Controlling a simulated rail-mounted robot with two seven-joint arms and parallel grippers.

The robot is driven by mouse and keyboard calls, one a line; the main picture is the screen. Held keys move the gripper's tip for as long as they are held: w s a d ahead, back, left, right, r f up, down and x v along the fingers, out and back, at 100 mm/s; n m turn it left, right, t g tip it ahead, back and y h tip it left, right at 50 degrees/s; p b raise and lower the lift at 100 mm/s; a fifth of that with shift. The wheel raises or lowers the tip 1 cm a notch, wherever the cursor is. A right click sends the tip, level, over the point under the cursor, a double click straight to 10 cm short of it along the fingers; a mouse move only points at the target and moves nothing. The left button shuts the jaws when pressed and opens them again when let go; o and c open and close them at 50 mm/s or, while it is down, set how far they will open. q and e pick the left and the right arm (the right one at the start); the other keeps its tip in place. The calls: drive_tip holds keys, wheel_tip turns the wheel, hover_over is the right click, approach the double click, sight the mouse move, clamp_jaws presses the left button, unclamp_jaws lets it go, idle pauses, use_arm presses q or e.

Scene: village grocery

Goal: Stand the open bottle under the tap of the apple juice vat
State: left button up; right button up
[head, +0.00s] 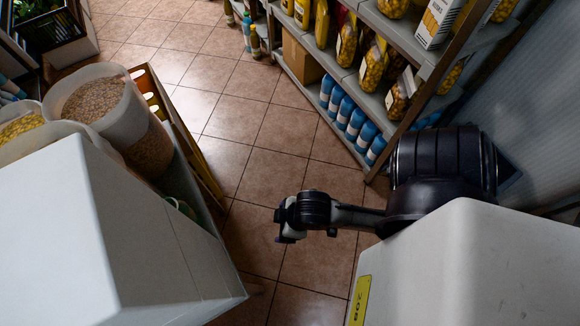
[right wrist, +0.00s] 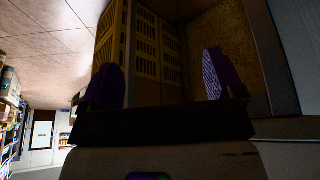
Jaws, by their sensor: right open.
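I cannot make out the open bottle or the apple juice vat with its tap in either view. My right gripper (head: 283,226) hangs over the tiled floor in the middle of the head view. In the right wrist view its two purple fingers (right wrist: 163,82) stand wide apart with nothing between them. My left gripper is not in view.
Shelves (head: 388,38) with yellow bags and blue bottles (head: 348,117) stand at the upper right. Bins of grain (head: 92,100) stand at the left, beside a yellow crate (head: 151,92). Slatted crates (right wrist: 145,45) face the right wrist camera. The tiled floor (head: 235,118) between is clear.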

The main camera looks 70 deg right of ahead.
drive_tip(key=shift+o, duration=0.4)
drive_tip(key=shift+s+f+g, duration=0.15)
drive_tip(key=shift+s+g, duration=0.25)
drive_tip(key=shift+s, duration=0.3)
drive_tip(key=shift+d, duration=0.1)
